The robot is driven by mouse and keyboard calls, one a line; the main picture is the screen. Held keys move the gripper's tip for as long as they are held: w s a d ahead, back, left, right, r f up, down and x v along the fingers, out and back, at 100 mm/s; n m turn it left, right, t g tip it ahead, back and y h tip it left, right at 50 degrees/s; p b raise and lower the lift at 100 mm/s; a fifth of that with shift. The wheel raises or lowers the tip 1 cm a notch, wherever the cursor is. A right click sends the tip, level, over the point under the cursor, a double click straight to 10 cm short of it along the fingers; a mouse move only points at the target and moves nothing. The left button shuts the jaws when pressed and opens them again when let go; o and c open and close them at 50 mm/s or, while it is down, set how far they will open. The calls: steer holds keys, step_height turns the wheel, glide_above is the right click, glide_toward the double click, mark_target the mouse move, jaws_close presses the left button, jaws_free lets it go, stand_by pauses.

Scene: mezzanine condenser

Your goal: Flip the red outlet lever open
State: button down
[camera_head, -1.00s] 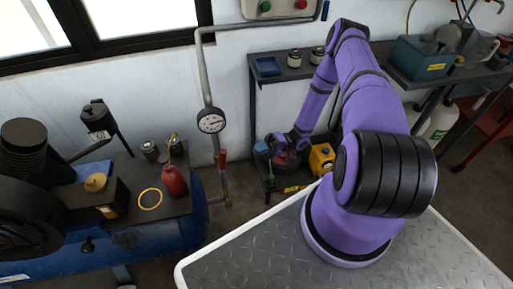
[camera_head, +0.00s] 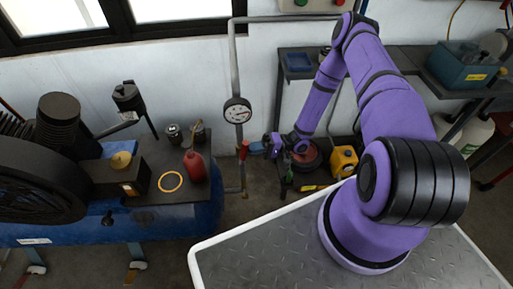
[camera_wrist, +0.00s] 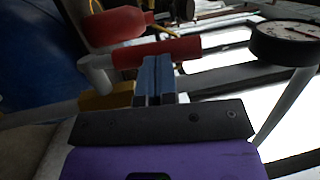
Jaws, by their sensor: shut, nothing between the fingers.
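The red outlet lever (camera_head: 244,149) is on the grey vertical pipe below the gauge, beside the compressor bench. In the wrist view the red lever handle (camera_wrist: 157,52) lies across the picture, just beyond my fingertips. My gripper (camera_head: 264,147) is just right of the lever in the head view. In the wrist view my gripper's blue fingers (camera_wrist: 155,62) are together and empty, their tips at the lever's lower edge. I cannot tell whether they touch it. A brass-coloured fitting (camera_wrist: 108,97) shows left of the fingers.
The round gauge (camera_head: 237,111) is on the pipe above the lever. A red oil can (camera_head: 195,165) stands on the compressor bench to the left. A shelf with a yellow box (camera_head: 344,161) is behind and right of my gripper. Bare floor lies below the pipe.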

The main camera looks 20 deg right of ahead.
steer(key=shift+w+a+r, duration=0.2)
steer(key=shift+a+r, duration=0.2)
steer(key=shift+a, duration=0.35)
steer(key=shift+d, duration=0.15)
steer(key=s+d, duration=0.1)
steer(key=d, duration=1.3)
steer(key=shift+s, duration=0.35)
